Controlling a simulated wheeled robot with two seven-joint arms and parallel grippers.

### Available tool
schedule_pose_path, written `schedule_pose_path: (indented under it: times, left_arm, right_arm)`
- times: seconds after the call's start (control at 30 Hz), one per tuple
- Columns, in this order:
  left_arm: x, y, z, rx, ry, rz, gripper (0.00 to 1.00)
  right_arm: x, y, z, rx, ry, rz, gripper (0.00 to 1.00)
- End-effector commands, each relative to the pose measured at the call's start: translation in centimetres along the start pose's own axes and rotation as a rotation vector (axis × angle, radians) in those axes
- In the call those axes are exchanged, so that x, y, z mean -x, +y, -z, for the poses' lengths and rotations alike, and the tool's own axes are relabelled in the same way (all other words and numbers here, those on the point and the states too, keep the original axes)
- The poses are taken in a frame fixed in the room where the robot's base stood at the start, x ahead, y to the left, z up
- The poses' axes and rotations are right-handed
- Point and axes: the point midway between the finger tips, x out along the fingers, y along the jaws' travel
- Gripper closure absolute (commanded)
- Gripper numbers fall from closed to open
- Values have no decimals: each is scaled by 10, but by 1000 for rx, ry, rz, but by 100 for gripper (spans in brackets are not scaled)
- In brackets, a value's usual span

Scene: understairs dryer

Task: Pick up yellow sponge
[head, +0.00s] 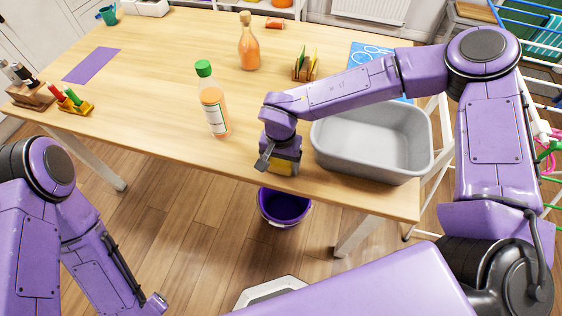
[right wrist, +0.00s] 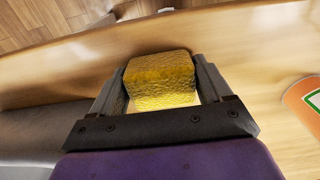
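The yellow sponge (head: 281,169) is at the table's front edge, just left of the grey basin. My right gripper (head: 277,160) reaches down over it and hides part of it in the head view. In the right wrist view the sponge (right wrist: 160,80) sits between the two fingers of my right gripper (right wrist: 160,75). The fingers stand apart around it, with a sliver of pale wood showing near the right finger. Firm contact on both sides does not show. My left arm is low at the left, its gripper outside the picture.
The grey basin (head: 336,161) stands close on the right. A green-capped bottle (head: 214,112) stands left of my right gripper. A purple bucket (head: 284,207) is on the floor below the table edge. The middle of the wooden table (head: 170,80) is mostly clear.

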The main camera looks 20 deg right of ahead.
Motion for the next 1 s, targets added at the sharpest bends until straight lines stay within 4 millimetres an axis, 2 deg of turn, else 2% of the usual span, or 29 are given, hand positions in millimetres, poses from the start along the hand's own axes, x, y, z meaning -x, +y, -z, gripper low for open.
schedule_pose_path:
  times: [0.33, 0.43, 0.53, 0.67, 0.77, 0.9, 1.0]
  left_arm:
    - [0, 0, 0, 0, 0, 0, 34]
    - [0, 0, 0, 0, 0, 0, 34]
    - [1, 0, 0, 0, 0, 0, 34]
    - [-4, 0, -2, 0, 0, 0, 34]
    - [-6, 1, -2, 0, 0, 0, 34]
    - [-12, 1, -5, 0, 0, 0, 34]
    - [-14, 1, -6, 0, 0, 0, 34]
  right_arm:
    - [5, 0, 0, -1, 1, 0, 51]
    - [15, 0, 0, -1, 1, 2, 51]
    - [36, -2, 0, -1, 3, 4, 51]
    - [63, -23, -17, 4, 5, 3, 51]
    - [91, -41, -32, 3, 4, 3, 51]
    - [108, -74, -60, 4, 1, 0, 51]
    - [118, -90, -73, 1, 1, 0, 51]
